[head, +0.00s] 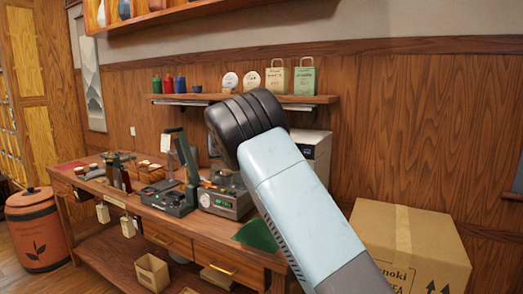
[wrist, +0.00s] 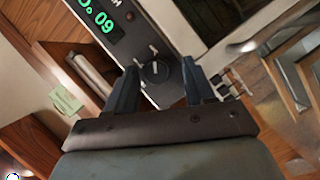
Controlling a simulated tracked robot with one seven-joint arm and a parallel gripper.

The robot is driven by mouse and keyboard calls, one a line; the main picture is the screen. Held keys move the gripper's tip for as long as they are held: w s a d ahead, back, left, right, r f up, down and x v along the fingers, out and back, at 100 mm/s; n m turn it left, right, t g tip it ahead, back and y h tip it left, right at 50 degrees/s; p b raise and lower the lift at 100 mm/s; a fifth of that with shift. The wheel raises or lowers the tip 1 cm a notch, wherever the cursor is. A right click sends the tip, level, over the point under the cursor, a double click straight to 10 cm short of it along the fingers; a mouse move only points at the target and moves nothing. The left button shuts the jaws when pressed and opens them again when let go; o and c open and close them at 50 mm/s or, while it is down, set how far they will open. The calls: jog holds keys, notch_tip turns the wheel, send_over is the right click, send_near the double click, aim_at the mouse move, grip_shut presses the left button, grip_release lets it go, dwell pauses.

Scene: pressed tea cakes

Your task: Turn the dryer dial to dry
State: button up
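My gripper (wrist: 160,73) is open, with one dark finger on each side of the dial and a visible gap to each. How close the tips are in depth I cannot tell. A display with green digits (wrist: 97,15) is at upper left on the panel. In the head view my arm covers the gripper and dial; a pale boxy appliance (head: 314,150) shows partly behind it.
A wooden bench (head: 135,205) holds a press (head: 180,185) and a metal device with a green display (head: 225,203). A shelf (head: 300,99) with bags and round cakes is above. A cardboard box (head: 410,240) stands at right, and a handle (wrist: 250,45) shows in the wrist view.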

jog(key=shift+r, duration=0.15)
jog(key=v, duration=1.3)
jog(key=shift+s+a, duration=0.15)
jog(key=shift+a, duration=0.25)
